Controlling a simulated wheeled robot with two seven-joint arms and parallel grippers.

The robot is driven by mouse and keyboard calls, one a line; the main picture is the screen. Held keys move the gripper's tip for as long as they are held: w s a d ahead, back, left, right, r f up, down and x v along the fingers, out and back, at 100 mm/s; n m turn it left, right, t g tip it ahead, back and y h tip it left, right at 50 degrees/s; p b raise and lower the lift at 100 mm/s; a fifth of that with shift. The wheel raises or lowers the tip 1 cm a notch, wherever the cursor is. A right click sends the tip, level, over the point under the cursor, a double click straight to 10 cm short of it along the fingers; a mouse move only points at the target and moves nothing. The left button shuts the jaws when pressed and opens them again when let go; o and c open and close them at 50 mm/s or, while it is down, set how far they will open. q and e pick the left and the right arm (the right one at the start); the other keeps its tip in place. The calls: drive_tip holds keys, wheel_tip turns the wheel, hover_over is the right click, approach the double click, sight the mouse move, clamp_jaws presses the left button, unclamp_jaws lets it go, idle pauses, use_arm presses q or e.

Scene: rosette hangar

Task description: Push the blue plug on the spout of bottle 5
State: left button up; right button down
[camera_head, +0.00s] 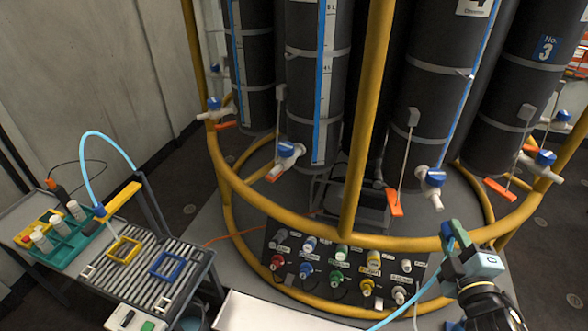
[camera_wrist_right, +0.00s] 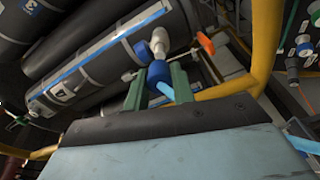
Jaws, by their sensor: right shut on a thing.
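My right gripper (camera_head: 452,235) is below and right of the white spout (camera_head: 433,203) of the front right bottle (camera_head: 420,120). Its green fingers (camera_wrist_right: 158,88) are shut on the blue plug (camera_wrist_right: 158,72), which has a light blue hose. The plug also shows as a blue bit in the head view (camera_head: 447,229). In the wrist view, the plug lines up closely with the white spout (camera_wrist_right: 158,42); I cannot tell whether they touch. A blue valve (camera_head: 436,175) sits on this spout. I cannot read a 5 on any bottle. My left gripper is out of view.
A yellow ring rail (camera_head: 300,232) and post (camera_head: 365,120) stand near the bottles. An orange lever (camera_head: 394,203) hangs beside the spout. A panel of coloured connectors (camera_head: 345,266) is below. A cart (camera_head: 150,275) with bottles and frames stands at left.

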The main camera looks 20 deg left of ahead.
drive_tip(key=shift+v, duration=1)
drive_tip(key=shift+s, duration=0.15)
drive_tip(key=s+d+r+m+h+b, duration=0.1)
drive_tip(key=s+d+r+m+h, duration=0.2)
drive_tip(key=s, duration=0.4)
drive_tip(key=shift+d+r+t+h+b, duration=0.35)
drive_tip(key=shift+r+h, duration=0.25)
drive_tip(key=shift+h, duration=0.5)
